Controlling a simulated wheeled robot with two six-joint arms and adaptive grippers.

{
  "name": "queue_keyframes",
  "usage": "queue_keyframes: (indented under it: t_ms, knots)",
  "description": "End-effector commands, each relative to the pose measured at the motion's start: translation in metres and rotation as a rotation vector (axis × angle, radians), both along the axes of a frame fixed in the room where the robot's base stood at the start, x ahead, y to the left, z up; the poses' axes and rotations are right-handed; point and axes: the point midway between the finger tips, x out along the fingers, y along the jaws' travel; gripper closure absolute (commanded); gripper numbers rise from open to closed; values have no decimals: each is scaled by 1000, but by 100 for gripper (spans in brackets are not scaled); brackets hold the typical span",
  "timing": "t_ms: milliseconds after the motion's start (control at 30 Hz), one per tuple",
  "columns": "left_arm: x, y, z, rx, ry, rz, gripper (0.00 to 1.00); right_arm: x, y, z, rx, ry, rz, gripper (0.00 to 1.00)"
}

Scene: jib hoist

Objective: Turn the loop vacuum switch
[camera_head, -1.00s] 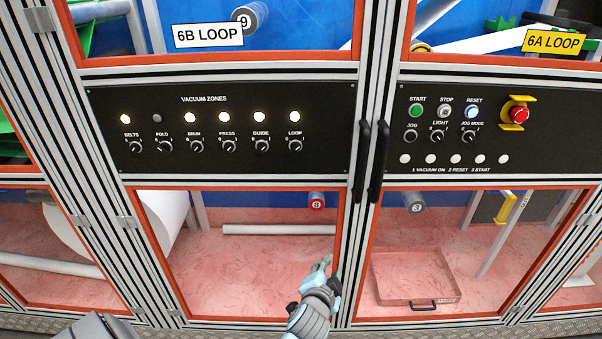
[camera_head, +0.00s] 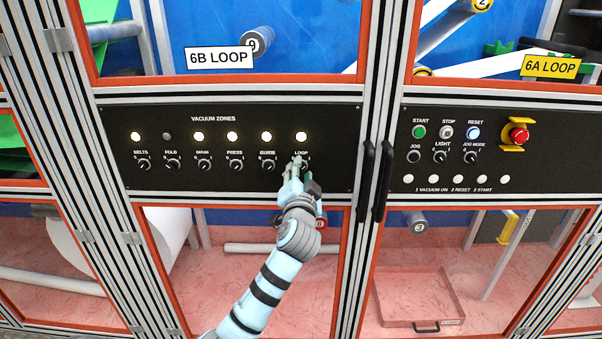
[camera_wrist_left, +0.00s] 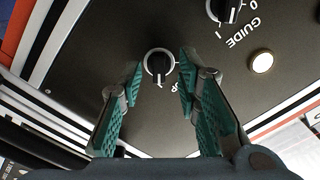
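The loop vacuum switch (camera_wrist_left: 158,62) is a small round black knob with a white pointer line. It is at the right end of the switch row on the black vacuum zones panel (camera_head: 230,183). My left gripper (camera_head: 297,170) is in front of it and mostly hides it in the head view. In the wrist view the left gripper (camera_wrist_left: 161,75) is open, with one teal finger on each side of the knob and visible gaps between. The lamp (camera_head: 301,136) above the loop label is lit. My right gripper is not in view.
The guide switch (camera_head: 267,165) is the closest neighbour on the left, with more switches beyond it. A black door handle (camera_head: 365,180) stands out to the right. Further right is a panel (camera_head: 385,150) with buttons and a red emergency stop (camera_head: 518,135).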

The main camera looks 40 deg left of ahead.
Motion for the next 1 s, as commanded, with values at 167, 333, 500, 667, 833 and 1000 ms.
queue_keyframes:
  t_ms: [167,333,500,667,833,1000]
  knots:
    - [2,1,0,0,1,-1,70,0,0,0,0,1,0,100]
    - [2,1,0,0,1,-1,82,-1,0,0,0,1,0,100]
    - [2,1,0,0,1,-1,100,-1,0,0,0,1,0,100]
    - [2,1,-1,-1,0,-1,100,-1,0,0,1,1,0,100]
    - [2,1,-1,-18,-13,-1,100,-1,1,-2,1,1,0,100]
    - [2,1,-1,-68,-52,-1,100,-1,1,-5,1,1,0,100]
